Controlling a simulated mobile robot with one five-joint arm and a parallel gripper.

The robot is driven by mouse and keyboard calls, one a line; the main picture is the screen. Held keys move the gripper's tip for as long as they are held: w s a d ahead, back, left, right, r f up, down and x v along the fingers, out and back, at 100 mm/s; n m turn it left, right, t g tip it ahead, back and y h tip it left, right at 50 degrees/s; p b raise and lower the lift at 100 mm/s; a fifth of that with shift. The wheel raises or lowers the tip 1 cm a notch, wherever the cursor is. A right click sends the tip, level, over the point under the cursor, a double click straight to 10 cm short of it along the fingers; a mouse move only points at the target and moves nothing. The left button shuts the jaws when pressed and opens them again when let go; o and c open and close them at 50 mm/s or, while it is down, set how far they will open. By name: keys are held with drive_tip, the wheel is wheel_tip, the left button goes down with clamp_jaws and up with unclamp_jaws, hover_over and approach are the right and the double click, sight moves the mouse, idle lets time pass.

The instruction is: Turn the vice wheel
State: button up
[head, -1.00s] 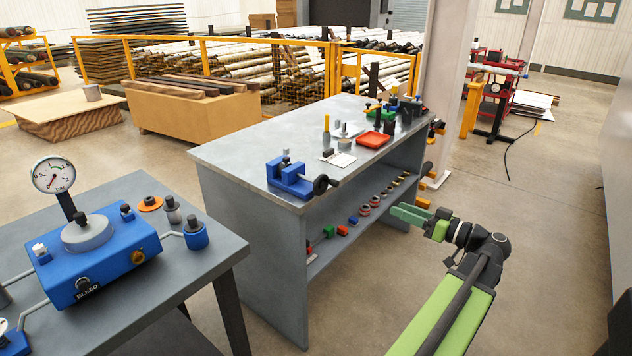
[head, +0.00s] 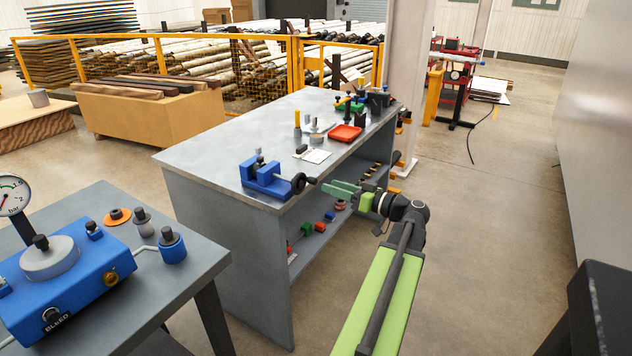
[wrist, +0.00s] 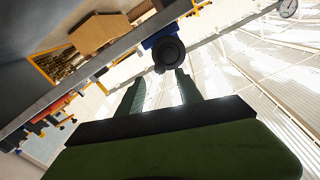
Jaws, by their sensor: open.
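The blue vice (head: 264,178) sits at the near corner of the grey workbench. Its black wheel (head: 299,183) faces right, with a small handle sticking out. In the wrist view the wheel (wrist: 168,52) shows as a dark disc just beyond the fingertips, with a blue part of the vice behind it. My gripper (head: 326,191) has green fingers and is just right of the wheel in the head view. In the wrist view my gripper (wrist: 157,80) is open, with empty space between the fingers. I see no clear contact with the wheel.
The grey workbench (head: 215,146) also carries a red tray (head: 345,132) and several tools farther back. Its lower shelf holds small coloured parts. A blue gauge unit (head: 70,265) stands on a table at the left. Open floor (head: 480,230) lies to the right.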

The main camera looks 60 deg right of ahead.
sight(316, 179)
drive_tip(key=w, duration=0.6)
drive_tip(key=shift+w, duration=0.3)
